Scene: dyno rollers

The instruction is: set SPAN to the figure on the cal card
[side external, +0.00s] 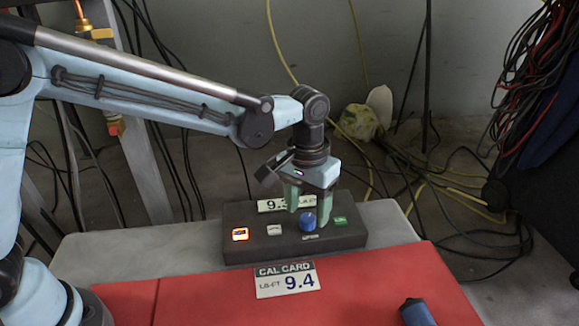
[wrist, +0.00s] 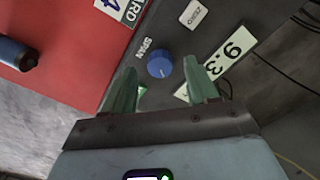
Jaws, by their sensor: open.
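The blue SPAN knob (side external: 307,221) is on the front of a dark box; it also shows in the wrist view (wrist: 160,63) with a pale pointer mark. My gripper (side external: 309,212) is open, its green fingers (wrist: 163,68) pointing down on either side of the knob, with gaps beside it in the wrist view. I cannot tell how far down the fingertips reach. The display (side external: 272,205) starts 9.3, also in the wrist view (wrist: 222,62); a finger hides its end. The cal card (side external: 286,279) reads LB-FT 9.4.
A blue-handled object (side external: 416,312) lies on the red mat (side external: 200,300). Cables hang behind.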

